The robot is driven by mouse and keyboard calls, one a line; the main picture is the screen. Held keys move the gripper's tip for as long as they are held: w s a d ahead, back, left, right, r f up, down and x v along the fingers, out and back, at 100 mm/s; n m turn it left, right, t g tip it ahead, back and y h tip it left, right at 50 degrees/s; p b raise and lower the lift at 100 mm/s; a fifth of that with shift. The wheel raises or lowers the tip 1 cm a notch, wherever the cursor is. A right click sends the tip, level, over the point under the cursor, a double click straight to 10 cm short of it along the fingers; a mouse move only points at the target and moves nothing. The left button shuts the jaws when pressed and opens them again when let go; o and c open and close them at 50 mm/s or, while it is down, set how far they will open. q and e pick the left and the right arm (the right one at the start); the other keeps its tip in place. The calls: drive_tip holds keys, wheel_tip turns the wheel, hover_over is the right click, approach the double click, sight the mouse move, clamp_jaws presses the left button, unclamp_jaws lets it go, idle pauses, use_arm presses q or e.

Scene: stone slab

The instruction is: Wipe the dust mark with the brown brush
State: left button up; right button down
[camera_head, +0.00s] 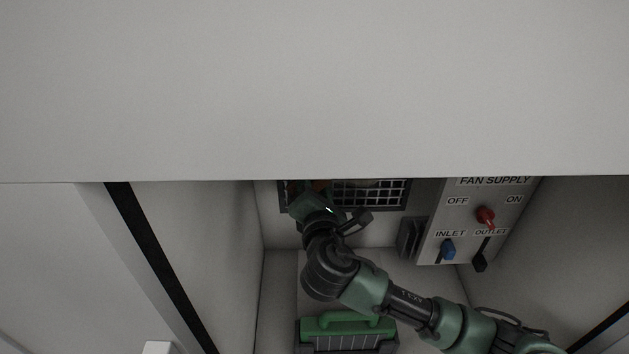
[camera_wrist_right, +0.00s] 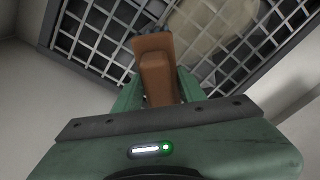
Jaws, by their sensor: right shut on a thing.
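The brown brush (camera_wrist_right: 155,68) is held between the green fingers of my right gripper (camera_wrist_right: 159,92) in the right wrist view, its far end close to a dark-framed grille (camera_wrist_right: 95,38). I cannot tell whether the brush touches the grille. The dust mark (camera_wrist_right: 218,22) is a pale beige round patch on the grille, just right of the brush head. In the head view my right gripper (camera_head: 310,202) is at the left part of the grille (camera_head: 372,194), partly hidden by the panel edge above. My left gripper is not in view.
A large pale panel (camera_head: 310,90) covers the upper head view. Right of the grille is a fan supply box (camera_head: 470,218) with red and blue knobs. A green-handled case (camera_head: 345,325) sits below my right arm. Pale walls close in both sides.

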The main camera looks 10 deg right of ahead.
drive_tip(key=shift+r, duration=0.6)
drive_tip(key=shift+s+d+f+p, duration=0.15)
drive_tip(key=shift+d+p, duration=0.35)
drive_tip(key=shift+d, duration=0.5)
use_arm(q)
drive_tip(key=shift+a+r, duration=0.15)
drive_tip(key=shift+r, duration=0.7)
use_arm(e)
drive_tip(key=s+d, duration=0.2)
drive_tip(key=d, duration=1)
drive_tip(key=shift+s+d, duration=0.3)
drive_tip(key=shift+d, duration=0.05)
drive_tip(key=shift+s, duration=0.1)
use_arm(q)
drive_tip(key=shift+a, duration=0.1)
use_arm(e)
drive_tip(key=shift+s+a, duration=0.25)
drive_tip(key=shift+s, duration=0.7)
drive_tip(key=shift+s+a, duration=0.25)
drive_tip(key=shift+s, duration=0.65)
drive_tip(key=shift+s+a, duration=0.25)
drive_tip(key=shift+s, duration=0.7)
drive_tip(key=shift+s, duration=0.15)
